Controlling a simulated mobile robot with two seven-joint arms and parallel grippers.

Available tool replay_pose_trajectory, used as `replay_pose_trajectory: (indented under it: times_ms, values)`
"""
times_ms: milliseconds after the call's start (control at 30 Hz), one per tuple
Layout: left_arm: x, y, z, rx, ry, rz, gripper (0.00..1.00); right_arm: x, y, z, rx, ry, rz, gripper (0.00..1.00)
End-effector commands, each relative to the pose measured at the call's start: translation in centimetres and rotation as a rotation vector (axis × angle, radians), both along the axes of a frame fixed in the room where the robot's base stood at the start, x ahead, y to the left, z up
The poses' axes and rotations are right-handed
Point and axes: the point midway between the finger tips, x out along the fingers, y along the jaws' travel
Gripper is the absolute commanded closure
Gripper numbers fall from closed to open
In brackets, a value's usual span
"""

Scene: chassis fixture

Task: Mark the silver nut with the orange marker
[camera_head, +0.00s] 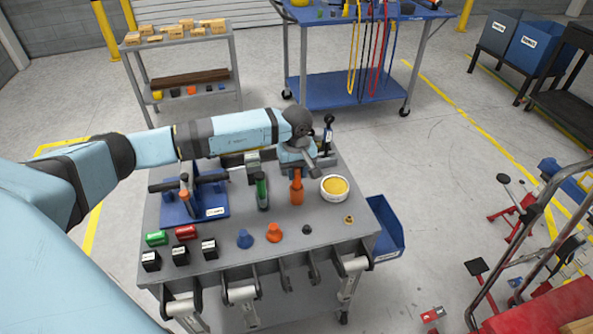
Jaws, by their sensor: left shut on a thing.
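My left gripper (303,166) is over the back right part of the grey cart table, pointing down. It is shut on the upper end of the orange marker (297,190), which is upright at the table top; I cannot tell whether it touches the surface. A green marker (262,192) stands to its left. I cannot make out a clearly silver nut; a small brass-coloured ring or nut (348,220) lies near the right edge, and a small dark piece (307,229) lies left of it. My arm hides part of the table's back. My right gripper is not in view.
A white tub with yellow contents (334,188) stands right of the orange marker. A blue fixture (206,203) is at left. Blue (245,239) and orange (274,233) cones and several black blocks line the front. A blue bin (388,230) hangs at the right side.

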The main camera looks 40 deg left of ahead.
Motion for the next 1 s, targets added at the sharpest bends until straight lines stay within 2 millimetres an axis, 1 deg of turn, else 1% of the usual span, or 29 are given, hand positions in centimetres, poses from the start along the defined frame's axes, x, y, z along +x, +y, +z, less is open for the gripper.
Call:
replay_pose_trajectory:
  times_ms: [167, 800, 1000]
  values:
    - [0.1, 0.0, 1.3, -0.001, -0.002, 0.000, 0.98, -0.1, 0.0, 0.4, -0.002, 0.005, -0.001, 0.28]
    - [0.0, 0.0, 6.4, 0.001, -0.001, 0.000, 0.98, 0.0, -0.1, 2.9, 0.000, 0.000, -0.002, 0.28]
    - [0.0, 0.0, 7.5, 0.001, -0.001, 0.000, 0.98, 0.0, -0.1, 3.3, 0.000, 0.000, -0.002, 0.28]
